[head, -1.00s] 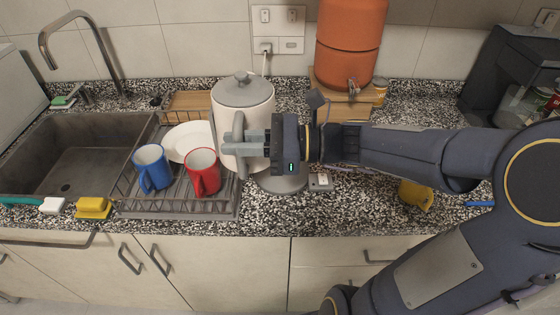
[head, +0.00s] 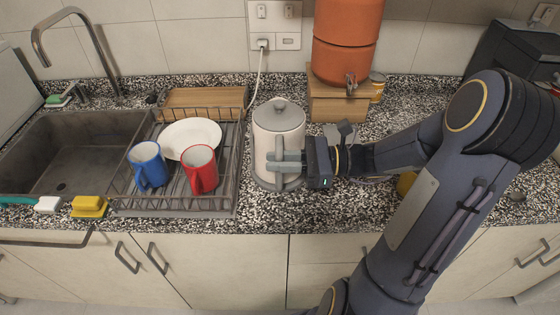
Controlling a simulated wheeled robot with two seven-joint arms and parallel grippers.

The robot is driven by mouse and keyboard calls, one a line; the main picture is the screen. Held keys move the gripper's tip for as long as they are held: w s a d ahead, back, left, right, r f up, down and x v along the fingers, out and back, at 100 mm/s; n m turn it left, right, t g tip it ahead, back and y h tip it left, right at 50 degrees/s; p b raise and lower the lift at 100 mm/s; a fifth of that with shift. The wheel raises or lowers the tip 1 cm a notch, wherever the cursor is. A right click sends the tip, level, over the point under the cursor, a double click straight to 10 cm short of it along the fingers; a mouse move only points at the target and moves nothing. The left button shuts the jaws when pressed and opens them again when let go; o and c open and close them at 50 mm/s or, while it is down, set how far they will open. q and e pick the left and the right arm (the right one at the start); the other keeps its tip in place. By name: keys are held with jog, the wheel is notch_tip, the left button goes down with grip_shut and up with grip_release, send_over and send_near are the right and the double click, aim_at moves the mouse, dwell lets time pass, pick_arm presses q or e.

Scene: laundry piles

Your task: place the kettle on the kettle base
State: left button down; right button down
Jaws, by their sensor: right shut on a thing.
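The white kettle (head: 266,142) with a grey lid stands upright on the counter to the right of the dish rack. My right gripper (head: 286,163) is shut on its grey handle, on the side facing me. The grey kettle base (head: 264,186) shows only as a rim under the kettle's bottom; the kettle and my gripper hide the rest. The kettle is directly over the base and looks to be at its level, but I cannot tell for certain that it is fully seated. My left gripper is not in view.
The dish rack (head: 180,209) close on the left holds a blue mug (head: 148,165), a red mug (head: 200,170) and a white plate (head: 191,137). An orange dispenser (head: 347,45) on a wooden stand (head: 335,105) is behind right. A white cord (head: 260,72) runs from the wall socket.

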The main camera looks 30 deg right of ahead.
dwell(0.3)
jog(key=c, duration=1.8)
grip_release()
jog(key=shift+f, duration=0.2)
jog(key=o, duration=0.4)
jog(key=shift+o, duration=0.2)
